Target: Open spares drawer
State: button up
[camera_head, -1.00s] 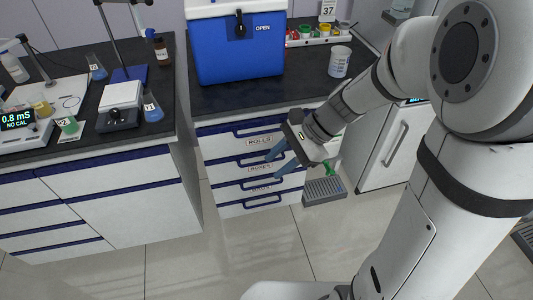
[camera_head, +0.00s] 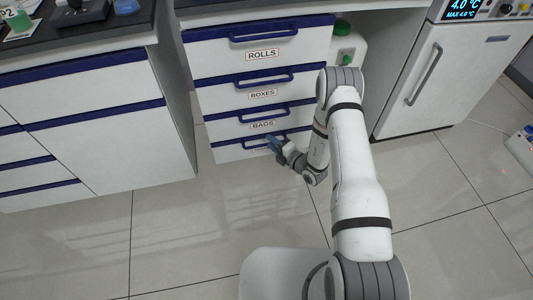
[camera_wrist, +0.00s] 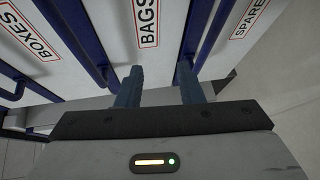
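The spares drawer (camera_head: 229,154) is the bottom white drawer of the stack under the bench, and it looks shut. In the head view my gripper (camera_head: 273,143) is in front of it and hides most of its label and part of its blue handle. In the wrist view the drawer's label (camera_wrist: 249,17) reads "SPARE", cut off at the edge. Its blue handle (camera_wrist: 212,38) runs between that label and the "BAGS" label (camera_wrist: 147,20). My gripper (camera_wrist: 157,85) is open and empty, with its right finger close to the handle; contact cannot be told.
The ROLLS (camera_head: 262,55), BOXES (camera_head: 263,95) and BAGS (camera_head: 262,125) drawers above are shut, with protruding blue handles. A white fridge (camera_head: 440,75) stands to the right and a white cabinet (camera_head: 105,140) to the left. The tiled floor (camera_head: 185,240) in front is clear.

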aim_at(266, 144)
notch_tip(266, 144, down, 6)
jog(key=d+f+m+t+h+b, duration=0.1)
jog(key=d+m+h, duration=0.1)
jog(key=m, duration=0.1)
jog(key=b+x, duration=0.1)
jog(key=x, duration=0.4)
jog(key=r+b+x, duration=0.1)
jog(key=x, duration=0.1)
jog(key=shift+a+f+b, duration=0.1)
jog(key=shift+a+b, duration=0.2)
jog(key=shift+a, duration=0.05)
jog(key=shift+c, duration=0.4)
grip_shut()
